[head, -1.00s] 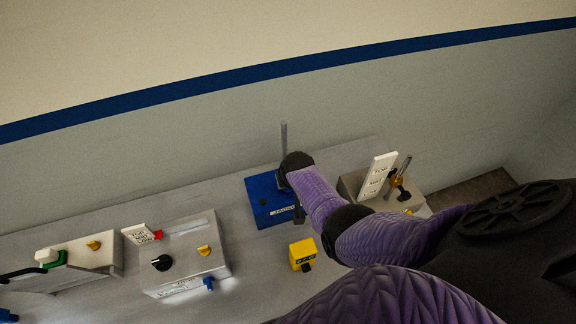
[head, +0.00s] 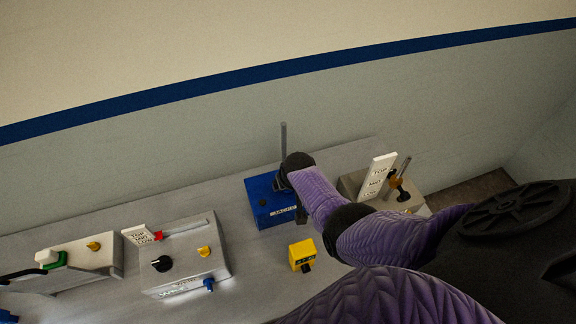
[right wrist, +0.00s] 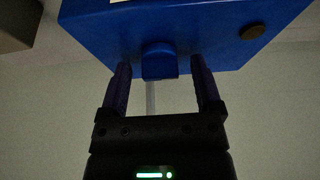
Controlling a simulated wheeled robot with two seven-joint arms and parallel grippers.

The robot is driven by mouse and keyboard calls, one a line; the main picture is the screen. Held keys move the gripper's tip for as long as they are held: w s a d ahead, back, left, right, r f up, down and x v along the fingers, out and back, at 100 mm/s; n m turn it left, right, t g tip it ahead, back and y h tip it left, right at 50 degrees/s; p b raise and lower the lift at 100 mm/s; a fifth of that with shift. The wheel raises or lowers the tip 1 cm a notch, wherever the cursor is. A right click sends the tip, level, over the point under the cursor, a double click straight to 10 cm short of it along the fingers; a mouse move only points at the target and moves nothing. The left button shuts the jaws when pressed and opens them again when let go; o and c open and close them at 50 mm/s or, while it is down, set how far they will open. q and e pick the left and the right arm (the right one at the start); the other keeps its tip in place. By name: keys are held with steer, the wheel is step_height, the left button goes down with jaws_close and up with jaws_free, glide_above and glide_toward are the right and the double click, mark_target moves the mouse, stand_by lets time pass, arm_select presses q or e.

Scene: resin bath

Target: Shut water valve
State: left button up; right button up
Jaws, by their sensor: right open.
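A blue box (head: 262,204) with a small white label stands on the grey bench, with a thin grey rod rising behind it. In the right wrist view, a blue knob (right wrist: 159,60) sticks out from the box (right wrist: 205,30). My right gripper (right wrist: 161,78) is open, with one dark finger on each side of the knob; I cannot tell whether either finger touches it. In the head view my purple arm and black wrist hide much of this gripper. No label that I can read marks the water valve.
A grey box (head: 187,262) with black, yellow and blue knobs stands to the left. A yellow block (head: 301,253) sits in front of the blue box. A box with a white sign (head: 376,176) and an orange fitting stands to the right. The wall is behind the bench.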

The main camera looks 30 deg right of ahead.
steer(key=shift+s+r+p, duration=0.1)
steer(key=shift+r+p, duration=0.3)
steer(key=p+v, duration=0.6)
steer(key=v, duration=0.3)
steer(key=shift+s, duration=0.1)
